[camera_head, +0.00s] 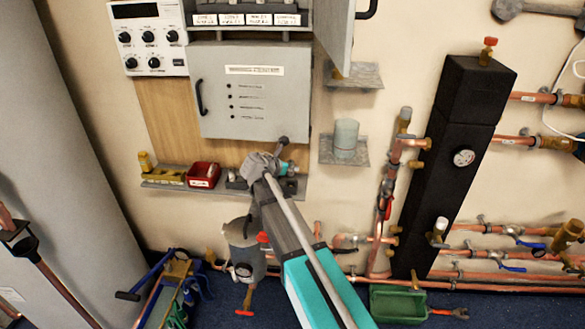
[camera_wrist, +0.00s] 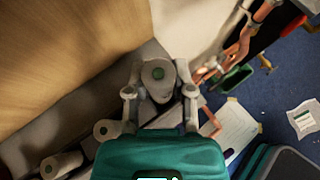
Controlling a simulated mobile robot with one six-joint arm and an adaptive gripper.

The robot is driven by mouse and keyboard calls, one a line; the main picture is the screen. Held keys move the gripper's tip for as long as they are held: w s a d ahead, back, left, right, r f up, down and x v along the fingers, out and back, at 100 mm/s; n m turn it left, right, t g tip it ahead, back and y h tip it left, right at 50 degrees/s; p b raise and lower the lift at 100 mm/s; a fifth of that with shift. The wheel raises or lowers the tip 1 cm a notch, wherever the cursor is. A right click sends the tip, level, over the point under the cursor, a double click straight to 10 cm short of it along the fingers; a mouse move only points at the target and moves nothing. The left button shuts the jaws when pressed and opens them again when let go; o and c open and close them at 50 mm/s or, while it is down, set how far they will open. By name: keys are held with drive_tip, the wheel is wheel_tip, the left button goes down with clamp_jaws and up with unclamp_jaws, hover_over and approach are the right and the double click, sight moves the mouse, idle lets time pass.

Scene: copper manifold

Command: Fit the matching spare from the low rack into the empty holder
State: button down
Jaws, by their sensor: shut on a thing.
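Two similar grey spares, (camera_wrist: 106,129) and (camera_wrist: 62,164), sit along the low rack (camera_wrist: 30,130) at lower left. In the head view my gripper (camera_head: 290,170) is at the right end of the low rack (camera_head: 222,187), and the held spare is too small to make out. Whether the held spare touches the rack is unclear. I cannot pick out the empty holder; labelled bays (camera_head: 246,19) show in the upper cabinet.
A red bin (camera_head: 204,175) and a yellow-brown block (camera_head: 171,175) sit on the rack's left part. A closed grey cabinet (camera_head: 253,92) is above, beside an open door (camera_head: 335,35). Small shelves (camera_head: 345,152) and a black column (camera_head: 449,160) with copper pipes stand right.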

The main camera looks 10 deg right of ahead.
sight(291, 161)
drive_tip(key=shift+f, duration=0.1)
drive_tip(key=shift+f+b, duration=1.35)
drive_tip(key=shift+b, duration=0.1)
drive_tip(key=shift+f+b, duration=1.25)
idle(1.1)
drive_tip(key=shift+c, duration=2)
unclamp_jaws()
drive_tip(key=shift+r, duration=0.15)
wheel_tip(291, 161, up, 9)
drive_tip(key=p, duration=0.9)
drive_tip(key=shift+w, duration=0.1)
drive_tip(key=shift+r+p, duration=0.2)
drive_tip(key=shift+p, duration=0.2)
